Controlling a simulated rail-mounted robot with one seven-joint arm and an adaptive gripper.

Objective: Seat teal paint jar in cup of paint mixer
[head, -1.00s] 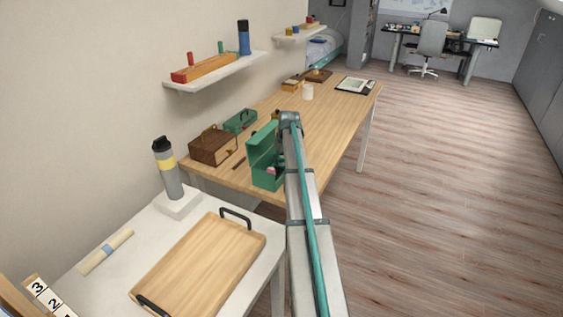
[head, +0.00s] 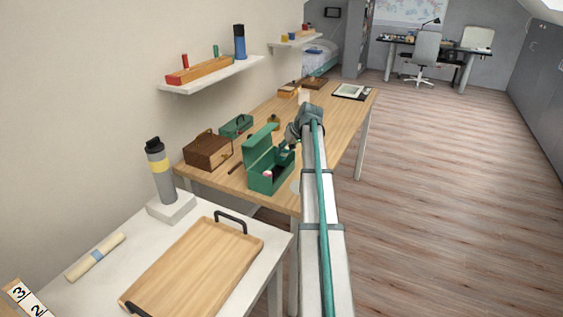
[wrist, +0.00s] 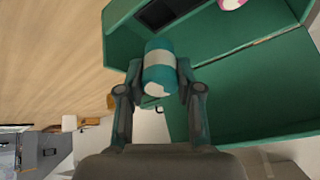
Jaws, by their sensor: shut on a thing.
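The teal paint jar (wrist: 158,70), with a pale band around it, is between the two fingers of my gripper (wrist: 160,78) in the wrist view. The gripper is shut on it. In the head view my gripper (head: 291,141) is beside the open green box (head: 272,180) on the wooden desk, and the jar is too small to make out. The green box also shows in the wrist view (wrist: 240,90), beyond and to the right of the jar; I cannot tell their height apart. I cannot surely identify the paint mixer or its cup.
A pink-and-white item (wrist: 232,3) lies in the green box. A brown case (head: 208,150) and a smaller green box (head: 236,126) stand behind it on the desk (head: 330,122). A wooden tray (head: 195,268) lies on the nearer white table. Floor to the right is clear.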

